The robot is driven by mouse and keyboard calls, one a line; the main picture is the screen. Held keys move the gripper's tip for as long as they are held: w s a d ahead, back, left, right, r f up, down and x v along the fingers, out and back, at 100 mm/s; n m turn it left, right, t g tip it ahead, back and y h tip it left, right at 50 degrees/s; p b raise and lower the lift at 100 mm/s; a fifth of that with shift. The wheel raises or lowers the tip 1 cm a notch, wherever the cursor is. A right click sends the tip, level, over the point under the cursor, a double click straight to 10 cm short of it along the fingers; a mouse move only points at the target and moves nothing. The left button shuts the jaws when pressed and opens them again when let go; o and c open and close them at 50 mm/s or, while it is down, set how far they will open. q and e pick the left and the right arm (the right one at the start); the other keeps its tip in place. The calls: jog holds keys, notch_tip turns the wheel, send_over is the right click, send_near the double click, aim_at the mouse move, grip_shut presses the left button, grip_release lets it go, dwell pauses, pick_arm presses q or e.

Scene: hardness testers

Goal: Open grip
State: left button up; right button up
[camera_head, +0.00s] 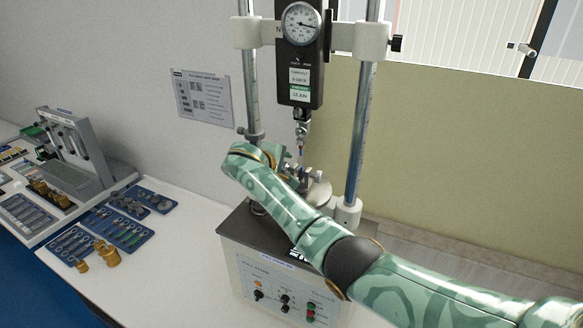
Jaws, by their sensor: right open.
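The force tester stands on a grey box base (262,268) with two upright posts and a dark gauge (302,24) between them. A metal fitting (302,125) hangs below the gauge, with a thin tip under it. Below the tip, a small metal grip (313,178) sits above a round pale plate (318,194). My right arm, green camouflage, crosses in front of the base from the lower right. My right gripper (291,168) is open beside the metal grip, just below the tip. The arm and wrist hide much of it, and I cannot tell whether it touches the grip. My left gripper is not seen.
A grey bench instrument (75,148) stands at the left. Blue trays (128,228) of small parts and brass pieces (107,254) lie on the white table (165,265). The tester's front panel has knobs and coloured buttons. A printed sheet (203,97) hangs on the wall.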

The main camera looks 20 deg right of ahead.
jog(key=shift+s+a+r, duration=0.1)
jog(key=shift+a, duration=0.1)
jog(key=shift+s+a+r, duration=0.1)
jog(key=shift+a, duration=0.05)
jog(key=shift+c, duration=0.2)
jog(key=c, duration=0.9)
jog(key=shift+f+t+h+b, duration=0.3)
jog(key=shift+f+h, duration=0.05)
jog(key=shift+h, duration=0.05)
jog(key=shift+c, duration=0.2)
jog(key=t+h+b, duration=0.1)
jog(key=b, duration=0.1)
jog(key=t+h+b, duration=0.1)
jog(key=shift+f+b, duration=0.35)
jog(key=shift+f, duration=0.05)
jog(key=shift+r, duration=0.15)
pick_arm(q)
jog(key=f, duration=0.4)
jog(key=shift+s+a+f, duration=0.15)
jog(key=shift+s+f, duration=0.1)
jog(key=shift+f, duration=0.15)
pick_arm(e)
jog(key=shift+r+h, duration=0.15)
jog(key=shift+h, duration=0.15)
